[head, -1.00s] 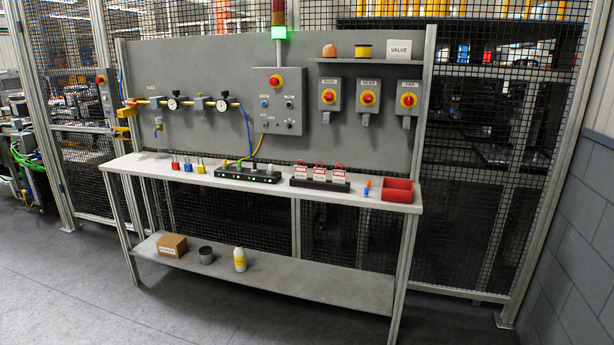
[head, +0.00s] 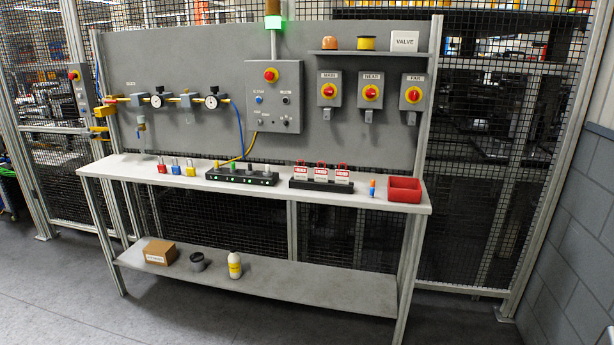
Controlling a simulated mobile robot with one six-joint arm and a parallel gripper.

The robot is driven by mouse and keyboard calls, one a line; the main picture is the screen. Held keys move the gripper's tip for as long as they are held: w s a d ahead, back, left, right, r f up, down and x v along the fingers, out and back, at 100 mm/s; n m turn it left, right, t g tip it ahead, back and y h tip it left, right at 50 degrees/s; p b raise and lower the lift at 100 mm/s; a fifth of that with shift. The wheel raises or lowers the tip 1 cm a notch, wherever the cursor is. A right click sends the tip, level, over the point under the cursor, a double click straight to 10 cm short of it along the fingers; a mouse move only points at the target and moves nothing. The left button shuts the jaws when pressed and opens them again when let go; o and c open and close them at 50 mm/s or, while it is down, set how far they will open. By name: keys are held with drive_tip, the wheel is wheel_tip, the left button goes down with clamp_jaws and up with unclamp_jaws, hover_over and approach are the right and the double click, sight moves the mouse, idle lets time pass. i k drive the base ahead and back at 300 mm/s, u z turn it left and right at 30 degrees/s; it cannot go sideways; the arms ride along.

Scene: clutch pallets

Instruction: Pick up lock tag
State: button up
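Several red and white lock tags stand upright side by side in a black holder (head: 320,186) on the right half of the workbench; the left tag (head: 300,173), middle tag (head: 321,173) and right tag (head: 342,174) each have a red loop on top. Small print on them is too small to read. My gripper does not show in the head view.
The bench top (head: 222,195) also holds red, blue and yellow padlocks (head: 176,167), a black rack with green lights (head: 242,177), an orange and blue item (head: 372,188) and a red bin (head: 405,190). Switch boxes hang on the panel behind. Floor in front is clear.

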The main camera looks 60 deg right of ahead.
sight(321, 175)
drive_tip(key=z, duration=0.1)
drive_tip(key=i, duration=0.95)
drive_tip(key=z, duration=0.35)
